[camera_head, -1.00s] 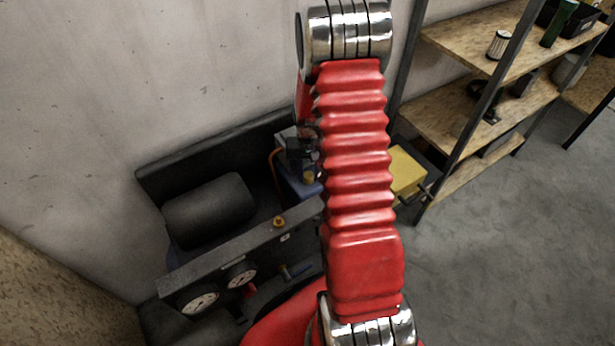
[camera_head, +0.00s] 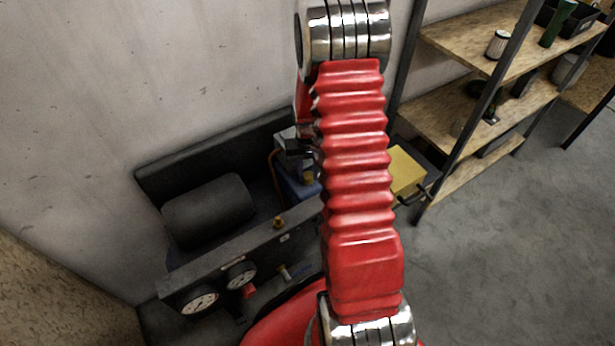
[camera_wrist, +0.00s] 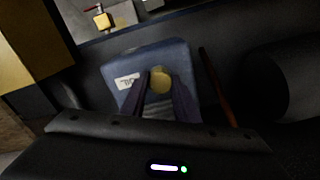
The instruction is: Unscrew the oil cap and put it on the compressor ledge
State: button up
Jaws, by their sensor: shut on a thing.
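The yellow oil cap (camera_wrist: 160,81) is at the top of a blue tank (camera_wrist: 185,58) with a white label, in the wrist view. My gripper (camera_wrist: 161,86) has its two dark fingers on either side of the cap and is shut on it. I cannot tell whether the cap still touches the tank. In the head view the blue tank (camera_head: 297,188) is partly hidden by my red arm, with a small yellow part (camera_head: 309,178) beside it. The compressor has a black cylinder (camera_head: 208,210) and a long grey front bar (camera_head: 240,247), which may be the ledge.
A brass fitting (camera_head: 279,222) stands up from the grey bar. Gauges (camera_head: 200,300) and a red knob (camera_head: 249,291) are on its front. A yellow box (camera_head: 406,172) is right of my arm. Shelves (camera_head: 455,115) stand at the right, a wall behind. The floor at right is clear.

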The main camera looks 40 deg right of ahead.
jog(key=n, duration=0.4)
jog(key=shift+n, duration=0.3)
jog(key=n, duration=0.4)
jog(key=shift+n, duration=0.3)
jog(key=n, duration=0.4)
jog(key=shift+n, duration=2.5)
jog(key=o, duration=1.2)
jog(key=shift+c, duration=0.2)
jog(key=shift+c, duration=0.8)
